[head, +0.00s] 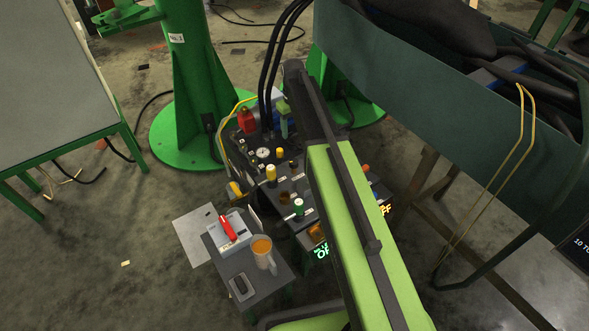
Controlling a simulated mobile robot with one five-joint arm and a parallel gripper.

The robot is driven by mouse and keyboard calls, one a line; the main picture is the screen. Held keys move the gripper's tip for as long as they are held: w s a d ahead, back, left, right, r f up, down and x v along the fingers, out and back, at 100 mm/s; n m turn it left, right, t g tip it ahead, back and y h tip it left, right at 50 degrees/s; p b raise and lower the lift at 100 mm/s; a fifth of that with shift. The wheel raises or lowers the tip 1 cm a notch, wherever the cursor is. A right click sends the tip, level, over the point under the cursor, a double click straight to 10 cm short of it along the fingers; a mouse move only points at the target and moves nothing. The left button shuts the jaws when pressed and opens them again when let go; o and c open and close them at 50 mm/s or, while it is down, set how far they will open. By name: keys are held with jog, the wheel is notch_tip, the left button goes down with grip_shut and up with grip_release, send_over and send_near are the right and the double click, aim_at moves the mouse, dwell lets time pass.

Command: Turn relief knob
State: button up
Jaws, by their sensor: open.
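The disperser's dark control panel (253,164) stands in the middle of the head view. It bears a tall yellow knob (271,173), a smaller yellow knob (280,153), a green-and-white knob (298,206) and a round white gauge (263,153). The labels are too small to read, so I cannot tell which knob is the relief knob. My green and dark arm crosses in front of the panel's right side and hides part of it. I cannot make out my gripper or its fingertips.
A small side table holds an orange-filled mug (262,250) and a white device with a red handle (227,229). A lit display (321,251) is low on the panel's front. A green column (190,60) stands behind; a large dark green bin (440,90) is at right.

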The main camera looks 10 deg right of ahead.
aim_at(294, 161)
notch_tip(294, 161, down, 18)
jog(key=b, duration=1.7)
jog(key=shift+r, duration=0.4)
grip_shut()
jog(key=shift+m, duration=1.6)
grip_release()
jog(key=shift+r, duration=0.1)
